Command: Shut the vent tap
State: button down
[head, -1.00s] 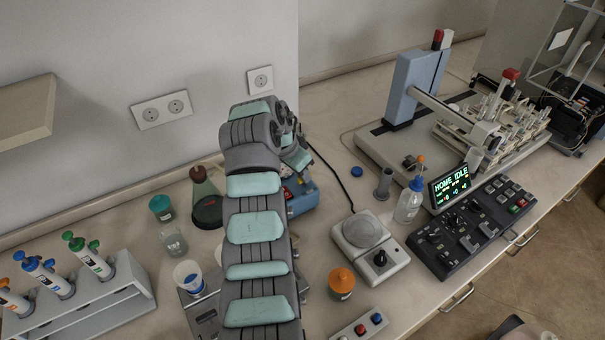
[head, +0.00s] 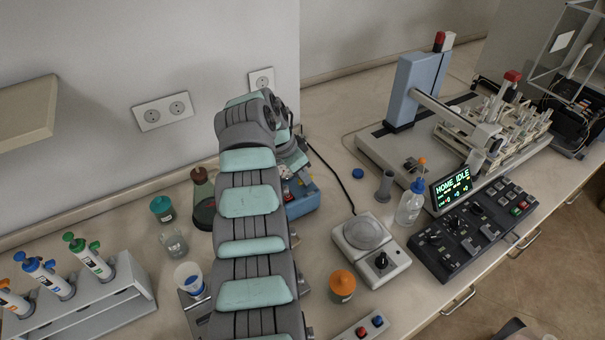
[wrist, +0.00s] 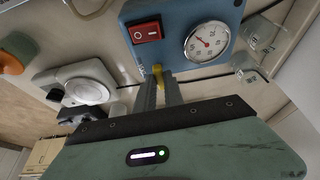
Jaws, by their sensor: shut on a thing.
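The vent tap (wrist: 157,70) shows in the wrist view as a small yellow handle at the lower edge of a blue box. The blue box (wrist: 170,25) carries a red rocker switch (wrist: 145,32) and a round dial gauge (wrist: 207,41). My gripper (wrist: 158,78) is shut on the yellow tap, and its two fingers hide part of it. In the head view the blue box (head: 303,200) is partly behind my arm; the tap and fingertips are hidden there.
A hotplate (head: 350,257) and an orange-capped jar (head: 341,286) stand right of my arm. A control panel (head: 475,228) lies further right.

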dwell(0.8)
jog(key=c, duration=1.4)
grip_release()
jog(key=shift+c, duration=0.2)
jog(key=v, duration=1)
jog(key=shift+a+r+p, duration=0.2)
jog(key=shift+r+p, duration=0.15)
jog(key=shift+r, duration=0.05)
jog(key=shift+r, duration=0.1)
notch_tip(320, 180, up, 8)
jog(key=p, duration=0.5)
jog(key=shift+p, duration=0.3)
